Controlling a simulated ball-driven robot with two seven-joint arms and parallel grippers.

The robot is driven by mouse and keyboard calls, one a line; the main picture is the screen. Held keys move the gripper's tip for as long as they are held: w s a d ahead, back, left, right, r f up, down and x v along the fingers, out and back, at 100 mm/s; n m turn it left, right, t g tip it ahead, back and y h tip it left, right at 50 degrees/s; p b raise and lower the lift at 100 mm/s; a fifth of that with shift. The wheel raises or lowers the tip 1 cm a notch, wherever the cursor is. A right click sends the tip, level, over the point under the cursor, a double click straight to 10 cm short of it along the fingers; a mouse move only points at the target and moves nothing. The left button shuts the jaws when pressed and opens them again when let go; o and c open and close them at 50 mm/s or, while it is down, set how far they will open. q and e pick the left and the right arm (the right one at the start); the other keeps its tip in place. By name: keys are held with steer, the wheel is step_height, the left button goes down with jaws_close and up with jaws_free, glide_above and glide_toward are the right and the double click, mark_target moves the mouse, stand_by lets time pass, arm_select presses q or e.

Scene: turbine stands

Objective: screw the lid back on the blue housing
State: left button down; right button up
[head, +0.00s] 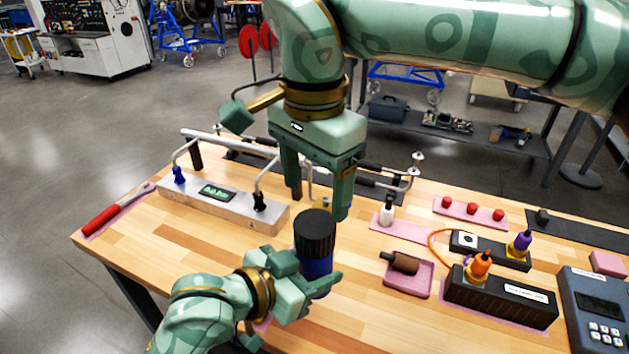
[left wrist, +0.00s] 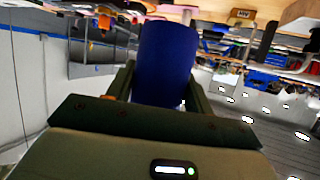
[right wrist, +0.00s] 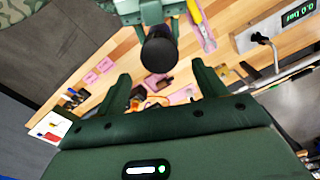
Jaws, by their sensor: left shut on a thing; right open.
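The blue housing (head: 318,268) is upright near the middle of the bench in the head view, with the ribbed black lid (head: 315,232) on top of it. I cannot tell how tightly the lid sits. My left gripper (head: 316,280) is shut on the blue housing from the left. The housing (left wrist: 165,62) also shows between the fingers in the left wrist view. My right gripper (head: 318,200) is open, pointing down above and just behind the lid. In the right wrist view the lid's round top (right wrist: 158,54) lies beyond the spread fingers, not between them.
A metal block with a display (head: 220,197) and handles stands behind left. At right are a pink tray (head: 408,278), a black box with an orange plug (head: 500,300) and a meter (head: 600,310).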

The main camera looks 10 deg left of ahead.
mark_target(314, 222)
steer(key=shift+w+f, duration=0.1)
steer(key=shift+f, duration=3.9)
steer(key=c, duration=1)
steer(key=m, duration=0.9)
steer(key=o, duration=1.1)
